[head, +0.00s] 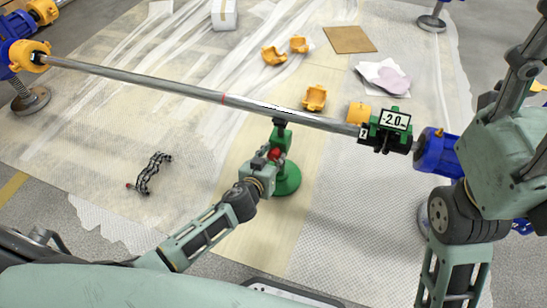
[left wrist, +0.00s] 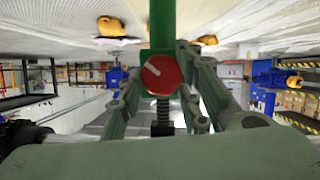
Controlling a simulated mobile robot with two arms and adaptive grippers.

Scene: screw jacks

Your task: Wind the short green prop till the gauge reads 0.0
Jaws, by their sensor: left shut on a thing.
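The short green prop (head: 288,180) stands upright on its round base under a long grey pipe (head: 190,88). Its dark top is at the pipe's underside; I cannot tell if they touch. The gauge (head: 395,119), in a green housing near the pipe's right end, reads -2.0. My left gripper (head: 274,157) is shut on the prop's red knob (left wrist: 162,73), which has a white mark and sits between the fingers in the left wrist view. The black screw (left wrist: 163,112) shows there too. My right gripper (head: 522,75) is at the right edge, partly cut off and away from the prop.
Blue-and-yellow supports (head: 28,55) hold the pipe's left end, and a blue one (head: 437,153) stands at its right end. Yellow brackets (head: 315,97) lie behind the pipe. A black jointed item (head: 150,173) lies on the floor at left. The sheeted floor between is clear.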

